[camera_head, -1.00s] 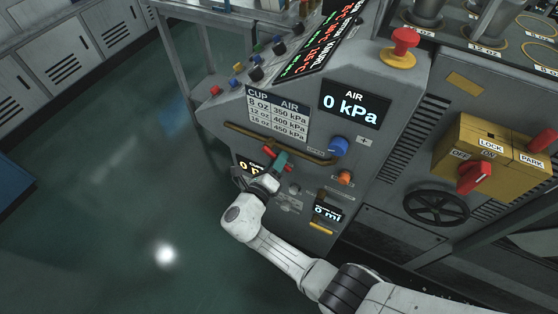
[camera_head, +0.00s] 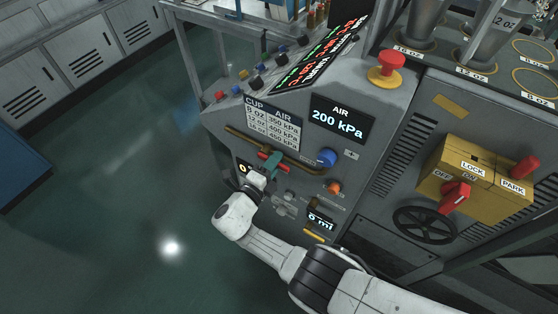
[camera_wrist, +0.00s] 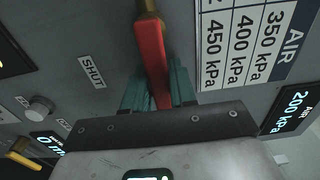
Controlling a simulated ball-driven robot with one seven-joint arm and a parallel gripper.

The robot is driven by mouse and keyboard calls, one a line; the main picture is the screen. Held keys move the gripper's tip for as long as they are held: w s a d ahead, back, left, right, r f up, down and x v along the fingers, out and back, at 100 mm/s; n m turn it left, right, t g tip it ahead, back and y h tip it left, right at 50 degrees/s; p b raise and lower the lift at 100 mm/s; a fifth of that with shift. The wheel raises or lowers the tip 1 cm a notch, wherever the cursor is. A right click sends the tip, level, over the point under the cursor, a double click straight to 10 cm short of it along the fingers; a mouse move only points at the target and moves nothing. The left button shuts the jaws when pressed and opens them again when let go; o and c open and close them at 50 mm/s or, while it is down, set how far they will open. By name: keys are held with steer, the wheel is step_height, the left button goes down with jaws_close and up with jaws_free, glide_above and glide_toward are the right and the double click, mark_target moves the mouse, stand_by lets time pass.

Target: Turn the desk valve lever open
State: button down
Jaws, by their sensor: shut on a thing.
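The red valve lever (camera_head: 267,157) is on the front of the grey desk panel, by a brass pipe (camera_head: 240,137). In the wrist view the red lever (camera_wrist: 151,52) runs from a brass fitting at the top down between my teal fingers. My gripper (camera_head: 273,166) is shut on the lever; its fingers also show in the wrist view (camera_wrist: 160,88). A SHUT label (camera_wrist: 92,72) is on the panel left of the lever.
The AIR display (camera_head: 340,120) reads 200 kPa. A blue knob (camera_head: 326,157) and an orange knob (camera_head: 334,187) sit right of the lever. A red mushroom button (camera_head: 388,66), a yellow lock box (camera_head: 476,178) and a handwheel (camera_head: 425,226) are farther right. Open floor lies left.

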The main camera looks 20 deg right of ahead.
stand_by(0.4)
steer(key=c, duration=1)
jaws_free()
steer(key=v, duration=1)
steer(key=shift+s+a, duration=0.2)
steer(key=shift+a, duration=0.15)
